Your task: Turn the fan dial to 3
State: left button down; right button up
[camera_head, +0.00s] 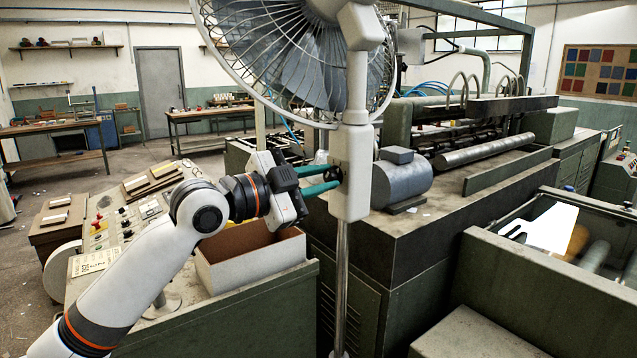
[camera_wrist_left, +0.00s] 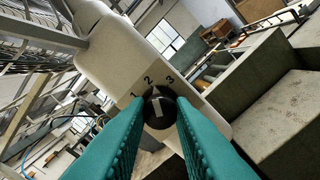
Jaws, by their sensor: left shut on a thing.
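The fan (camera_head: 300,50) stands on a metal pole, with a pale control housing (camera_head: 350,190) below its head. The black dial (camera_wrist_left: 158,108) sits on that housing in the left wrist view, with the numbers 1, 2 and 3 printed above it. Its light pointer mark points roughly upward in that view, seemingly between 2 and 3; the exact setting is hard to tell. My left gripper (camera_head: 333,174) reaches the housing from the left. Its teal fingers are shut on the dial, one on each side (camera_wrist_left: 159,115). My right gripper is out of view.
An open cardboard box (camera_head: 245,268) lies below my left wrist, beside a control desk with buttons (camera_head: 105,225). A large green machine with a grey motor (camera_head: 402,180) stands close behind and right of the fan pole (camera_head: 341,290).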

pick_arm(q)
jog(key=m, duration=0.2)
jog(key=shift+m, duration=2.6)
jog(key=c, duration=1.3)
grip_release()
jog(key=shift+o, duration=0.2)
jog(key=shift+s+a, duration=0.1)
